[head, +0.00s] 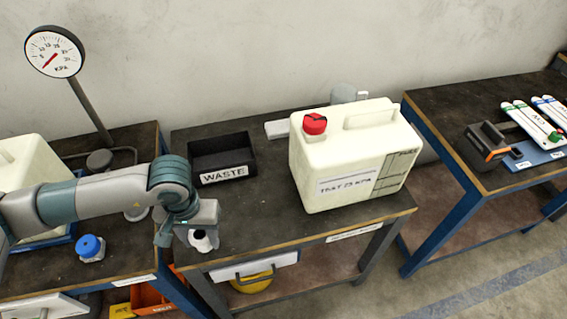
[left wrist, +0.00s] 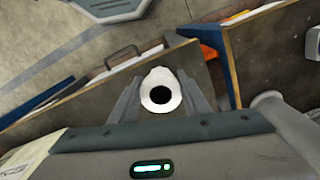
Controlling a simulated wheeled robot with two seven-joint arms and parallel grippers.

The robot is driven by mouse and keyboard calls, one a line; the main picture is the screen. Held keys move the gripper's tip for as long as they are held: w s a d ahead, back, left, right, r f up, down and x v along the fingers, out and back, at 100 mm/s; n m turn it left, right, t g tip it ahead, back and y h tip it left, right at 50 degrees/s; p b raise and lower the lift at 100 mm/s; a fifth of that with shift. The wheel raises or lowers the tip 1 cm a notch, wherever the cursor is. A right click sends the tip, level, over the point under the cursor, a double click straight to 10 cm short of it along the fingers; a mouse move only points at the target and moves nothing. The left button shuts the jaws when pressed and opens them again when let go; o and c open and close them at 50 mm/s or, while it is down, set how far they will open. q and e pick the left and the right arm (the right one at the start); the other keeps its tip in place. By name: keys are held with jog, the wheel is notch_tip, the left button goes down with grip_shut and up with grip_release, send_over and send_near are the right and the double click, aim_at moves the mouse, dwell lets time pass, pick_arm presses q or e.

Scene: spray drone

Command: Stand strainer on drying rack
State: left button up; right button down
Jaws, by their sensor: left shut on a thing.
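My left gripper (head: 201,236) hangs over the front left part of the middle table. It is shut on a small white round piece with a dark round opening, which I take to be the strainer (head: 200,244). In the left wrist view the strainer (left wrist: 160,90) sits between the two grey fingers, its opening facing the camera. I cannot tell whether it touches the table. A pale flat strip (head: 277,129) lies at the back, partly hidden behind the jug; I cannot tell whether it belongs to the drying rack. My right gripper is not in view.
A large cream jug (head: 345,160) with a red cap stands on the right of the middle table (head: 262,215). A black WASTE bin (head: 222,160) is behind my gripper. A blue-capped bottle (head: 90,248) and a gauge (head: 54,52) stand on the left table. The table between bin and jug is clear.

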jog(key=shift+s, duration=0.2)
